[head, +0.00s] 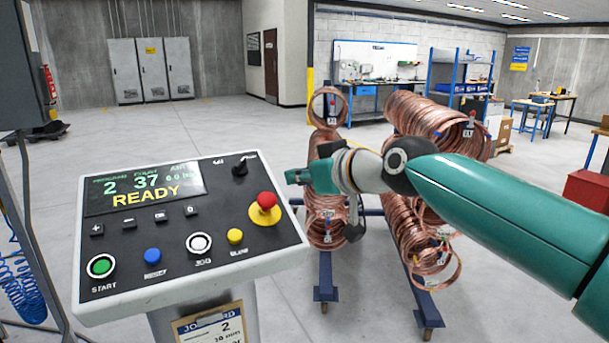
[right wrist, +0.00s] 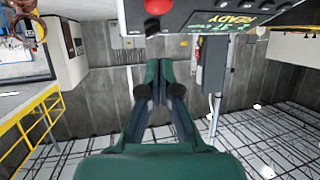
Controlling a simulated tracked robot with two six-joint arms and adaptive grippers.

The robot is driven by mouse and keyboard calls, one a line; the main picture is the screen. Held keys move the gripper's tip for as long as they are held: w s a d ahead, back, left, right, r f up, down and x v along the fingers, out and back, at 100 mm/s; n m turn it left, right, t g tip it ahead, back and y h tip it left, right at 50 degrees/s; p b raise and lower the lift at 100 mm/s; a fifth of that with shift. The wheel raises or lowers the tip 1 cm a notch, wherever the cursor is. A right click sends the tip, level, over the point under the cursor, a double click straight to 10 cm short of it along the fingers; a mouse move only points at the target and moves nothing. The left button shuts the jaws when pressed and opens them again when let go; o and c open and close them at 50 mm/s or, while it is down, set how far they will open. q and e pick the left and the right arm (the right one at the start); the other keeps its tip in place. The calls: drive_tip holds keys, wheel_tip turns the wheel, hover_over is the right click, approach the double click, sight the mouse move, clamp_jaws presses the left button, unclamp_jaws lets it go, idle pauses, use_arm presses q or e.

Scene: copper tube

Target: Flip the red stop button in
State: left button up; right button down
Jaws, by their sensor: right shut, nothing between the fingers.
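The red stop button (head: 267,200) is a mushroom head on a yellow disc, at the right side of the control panel (head: 130,262). It stands up from the panel face. In the right wrist view the button (right wrist: 158,6) shows at the top edge, partly cut off, ahead of the fingertips. My right gripper (head: 291,176) is shut and empty, just right of the button and slightly higher in the picture, apart from it. Its green fingers (right wrist: 152,78) also show in the right wrist view. My left gripper is not in view.
The panel display (head: 143,186) reads READY. A black switch (head: 240,168), a yellow button (head: 235,236) and a white button (head: 199,243) sit near the red one. Copper coils (head: 325,215) on a blue rack stand behind my right arm. Open floor lies behind the panel.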

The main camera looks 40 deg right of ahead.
sight(265, 193)
drive_tip(key=w+f, duration=0.1)
drive_tip(key=w, duration=0.1)
drive_tip(key=w+f, duration=0.4)
drive_tip(key=w, duration=0.1)
drive_tip(key=shift+w+f, duration=0.15)
drive_tip(key=shift+f, duration=0.25)
